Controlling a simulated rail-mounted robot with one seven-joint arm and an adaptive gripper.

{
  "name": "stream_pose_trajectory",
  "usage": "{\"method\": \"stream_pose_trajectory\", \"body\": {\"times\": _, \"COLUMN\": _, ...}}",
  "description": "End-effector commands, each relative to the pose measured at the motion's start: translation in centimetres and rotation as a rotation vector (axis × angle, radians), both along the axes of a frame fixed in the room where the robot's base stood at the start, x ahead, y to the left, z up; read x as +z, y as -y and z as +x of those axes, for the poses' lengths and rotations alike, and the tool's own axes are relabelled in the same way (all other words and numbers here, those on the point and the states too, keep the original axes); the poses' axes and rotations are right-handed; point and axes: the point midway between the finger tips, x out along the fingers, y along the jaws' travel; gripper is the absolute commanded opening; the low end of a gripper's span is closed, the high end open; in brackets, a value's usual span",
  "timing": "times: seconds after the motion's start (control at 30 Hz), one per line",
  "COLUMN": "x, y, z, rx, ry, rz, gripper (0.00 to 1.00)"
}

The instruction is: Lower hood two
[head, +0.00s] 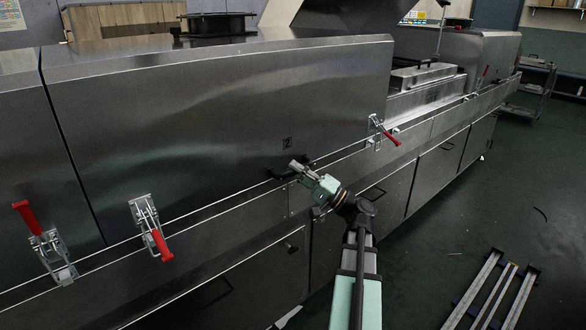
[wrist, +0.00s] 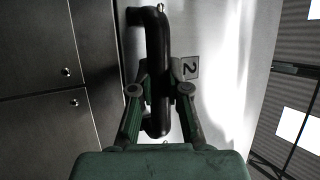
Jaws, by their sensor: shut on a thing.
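Hood two (head: 220,110) is the large steel cover in the middle of the head view, marked with a small 2 (head: 287,142). Its lower edge runs along the dryer's base rail, with no clear gap visible. Its black handle (head: 284,174) is at the lower front edge, partly covered by my gripper (head: 300,170). In the wrist view the handle (wrist: 157,60) is a dark bar between the two fingers of my gripper (wrist: 160,88), which is shut on it. The 2 label (wrist: 190,68) shows beside the fingers.
Red-handled latches sit near hood two's lower left (head: 152,230) and right (head: 382,132), with another on the neighbouring hood at far left (head: 45,242). An open section (head: 425,85) lies beyond to the right. Metal rails (head: 490,290) lie on the otherwise mostly clear floor.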

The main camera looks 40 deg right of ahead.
Motion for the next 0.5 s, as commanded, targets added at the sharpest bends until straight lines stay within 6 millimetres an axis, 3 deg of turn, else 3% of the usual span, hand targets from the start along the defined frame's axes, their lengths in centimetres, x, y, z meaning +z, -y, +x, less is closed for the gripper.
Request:
{"method": "stream_pose_trajectory", "body": {"times": 0.1, "x": -1.20, "y": -0.10, "z": -0.09, "rx": 0.001, "ry": -0.013, "rz": -0.005, "gripper": 0.00}}
{"method": "stream_pose_trajectory", "body": {"times": 0.5, "x": -1.65, "y": -0.12, "z": -0.11, "rx": 0.001, "ry": -0.016, "rz": -0.004, "gripper": 0.00}}
